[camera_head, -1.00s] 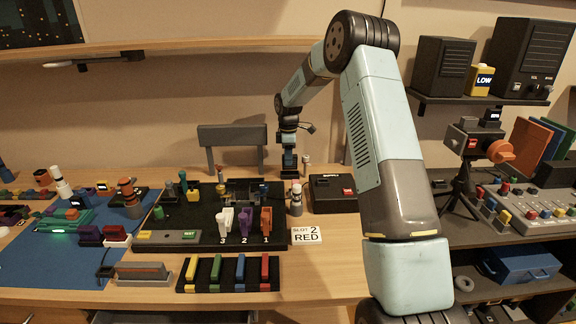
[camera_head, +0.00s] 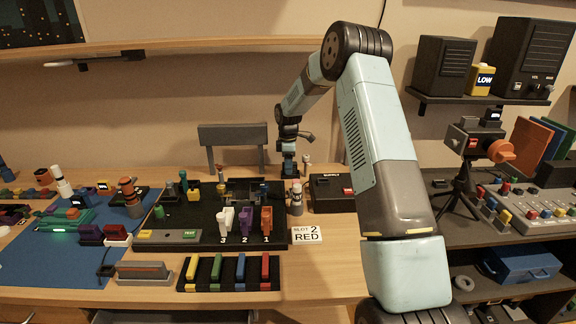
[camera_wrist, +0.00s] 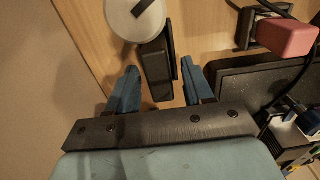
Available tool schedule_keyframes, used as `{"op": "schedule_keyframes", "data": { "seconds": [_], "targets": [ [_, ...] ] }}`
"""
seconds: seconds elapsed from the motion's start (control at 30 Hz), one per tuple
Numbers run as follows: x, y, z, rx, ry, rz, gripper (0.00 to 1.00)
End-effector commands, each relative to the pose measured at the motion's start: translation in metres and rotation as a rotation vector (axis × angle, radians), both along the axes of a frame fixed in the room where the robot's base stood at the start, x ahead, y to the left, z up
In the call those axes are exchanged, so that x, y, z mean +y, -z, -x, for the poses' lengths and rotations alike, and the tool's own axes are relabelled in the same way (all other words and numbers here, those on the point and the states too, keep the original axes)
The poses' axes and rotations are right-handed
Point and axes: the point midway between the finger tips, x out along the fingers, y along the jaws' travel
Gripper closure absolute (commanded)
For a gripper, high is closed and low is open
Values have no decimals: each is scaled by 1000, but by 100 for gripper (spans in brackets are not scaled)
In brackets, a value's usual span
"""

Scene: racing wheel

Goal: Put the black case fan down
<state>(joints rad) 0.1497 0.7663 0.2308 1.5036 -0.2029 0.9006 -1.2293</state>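My gripper (camera_head: 289,168) is low at the back of the table in the head view, in front of the wall. In the wrist view its two blue fingers (camera_wrist: 160,88) are apart. A dark flat slab, apparently the black case fan (camera_wrist: 157,68) seen edge-on, stands between them with a gap on each side. Its lower end and what it rests on are hard to make out. I cannot pick the fan out in the head view.
A white round-topped thing (camera_wrist: 128,22) is right beside the slab. A dark board (camera_wrist: 235,88) and a red block (camera_wrist: 287,38) with cables lie to the right. In the head view, a black box (camera_head: 330,200) with a red button stands right of my gripper.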

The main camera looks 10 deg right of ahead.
Motion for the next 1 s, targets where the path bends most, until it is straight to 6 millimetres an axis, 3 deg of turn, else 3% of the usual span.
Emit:
{"op": "schedule_keyframes", "data": {
  "seconds": [0.27, 0.43, 1.0],
  "targets": [
    [-1, -1, 0, 0, 1, 0, 45],
    [-1, -12, 0, -1, 1, 0, 45],
    [-2, -109, -1, -1, 2, 0, 45]
  ]
}}
